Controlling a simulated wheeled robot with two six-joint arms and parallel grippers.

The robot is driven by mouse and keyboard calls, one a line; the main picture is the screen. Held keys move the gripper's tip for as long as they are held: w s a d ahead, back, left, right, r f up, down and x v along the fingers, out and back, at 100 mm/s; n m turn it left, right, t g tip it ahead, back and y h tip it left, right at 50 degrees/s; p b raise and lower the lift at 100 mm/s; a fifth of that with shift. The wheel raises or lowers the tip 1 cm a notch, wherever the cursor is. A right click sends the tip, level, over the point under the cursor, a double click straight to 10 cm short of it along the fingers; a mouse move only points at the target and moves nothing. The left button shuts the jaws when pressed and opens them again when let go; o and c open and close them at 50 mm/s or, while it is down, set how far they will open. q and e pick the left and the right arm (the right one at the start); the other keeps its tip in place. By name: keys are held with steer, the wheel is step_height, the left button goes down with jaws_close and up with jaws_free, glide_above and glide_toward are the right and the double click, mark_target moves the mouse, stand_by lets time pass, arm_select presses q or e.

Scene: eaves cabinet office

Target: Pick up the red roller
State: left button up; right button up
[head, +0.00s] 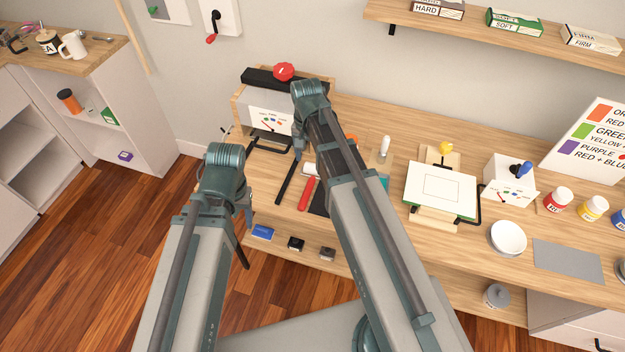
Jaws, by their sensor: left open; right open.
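The red roller (306,194) lies on the wooden desk left of centre. Its red handle shows, with a pale part at its far end. My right gripper (300,168) is open at the roller's far end, partly hidden by my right arm. A dark bar beside the red handle may be one of its fingers; I cannot tell for sure. Whether anything touches the roller is unclear. My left gripper (243,222) is open and empty off the desk's left front edge, partly hidden by its own arm.
A press (285,100) with a red knob stands at the desk's back left. A board with white paper (440,190), a white bowl (508,238) and paint jars (557,200) are on the right. Small blocks (263,232) lie on the lower shelf. A side cabinet (110,110) stands left.

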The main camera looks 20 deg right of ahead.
steer(key=b, duration=0.8)
glide_above(309, 184)
steer(key=f, duration=0.8)
steer(key=shift+w+d+f, duration=0.1)
steer(key=shift+d+f, duration=0.05)
steer(key=shift+d, duration=0.05)
step_height(309, 184, down, 5)
steer(key=b, duration=0.5)
steer(key=shift+a+f, duration=0.1)
steer(key=shift+a, duration=0.05)
jaws_close()
